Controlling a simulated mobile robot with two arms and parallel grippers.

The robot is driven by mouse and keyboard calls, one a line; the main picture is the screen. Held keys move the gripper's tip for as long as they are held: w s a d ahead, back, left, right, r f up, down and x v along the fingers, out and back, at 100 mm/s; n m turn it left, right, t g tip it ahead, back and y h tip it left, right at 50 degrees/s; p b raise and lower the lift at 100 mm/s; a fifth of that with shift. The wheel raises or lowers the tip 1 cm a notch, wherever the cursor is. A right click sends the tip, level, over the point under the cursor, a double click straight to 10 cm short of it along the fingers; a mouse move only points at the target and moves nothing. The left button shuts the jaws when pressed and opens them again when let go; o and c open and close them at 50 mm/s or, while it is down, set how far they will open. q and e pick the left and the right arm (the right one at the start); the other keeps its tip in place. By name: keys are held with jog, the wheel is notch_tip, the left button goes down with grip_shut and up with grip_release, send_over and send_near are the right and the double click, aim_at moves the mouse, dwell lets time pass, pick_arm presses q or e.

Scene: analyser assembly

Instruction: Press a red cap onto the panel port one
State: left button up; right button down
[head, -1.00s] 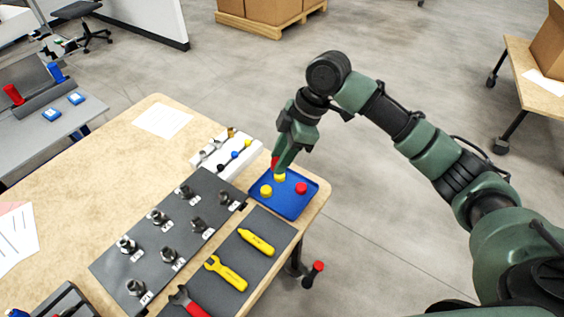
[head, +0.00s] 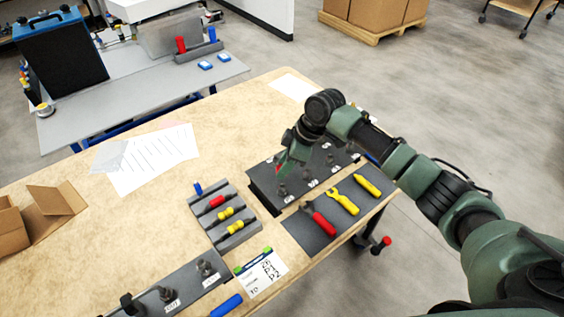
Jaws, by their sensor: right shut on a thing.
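My right gripper (head: 283,164) is shut on a red cap (head: 279,160), which is mostly hidden between the fingers. The gripper is over the left end of a dark panel (head: 318,180) with several metal ports and small white labels. A port (head: 282,190) stands just below the gripper in the picture; I cannot tell whether the cap touches it. The port labels are too small to read. Part of the panel is hidden behind my right arm. My left gripper is not in view.
A dark mat with red pliers (head: 319,219), a yellow wrench (head: 343,201) and a yellow tool (head: 367,185) lies in front. A grey rack (head: 237,236) and a labelled card (head: 261,274) are to the left. Another panel (head: 188,283) is lower left.

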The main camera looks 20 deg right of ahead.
aim_at(285, 187)
jog(key=shift+f, duration=0.15)
jog(key=shift+w+d+f+b, duration=0.15)
jog(key=shift+d+f+b, duration=0.1)
jog(key=shift+f+b, duration=0.15)
jog(key=shift+f, duration=0.2)
jog(key=shift+f+b, duration=0.45)
jog(key=shift+b, duration=0.25)
jog(key=shift+a+f+b, duration=0.1)
jog(key=shift+f+b, duration=0.4)
jog(key=shift+b, duration=0.1)
jog(key=shift+f+b, duration=0.55)
jog(key=shift+b, duration=0.05)
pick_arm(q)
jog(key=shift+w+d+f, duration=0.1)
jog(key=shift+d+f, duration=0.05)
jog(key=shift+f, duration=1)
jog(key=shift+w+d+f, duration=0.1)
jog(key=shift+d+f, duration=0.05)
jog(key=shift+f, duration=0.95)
pick_arm(e)
jog(key=shift+f, duration=0.75)
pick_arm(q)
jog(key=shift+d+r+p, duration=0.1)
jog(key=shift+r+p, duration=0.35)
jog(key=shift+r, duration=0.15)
pick_arm(e)
jog(key=shift+f, duration=0.15)
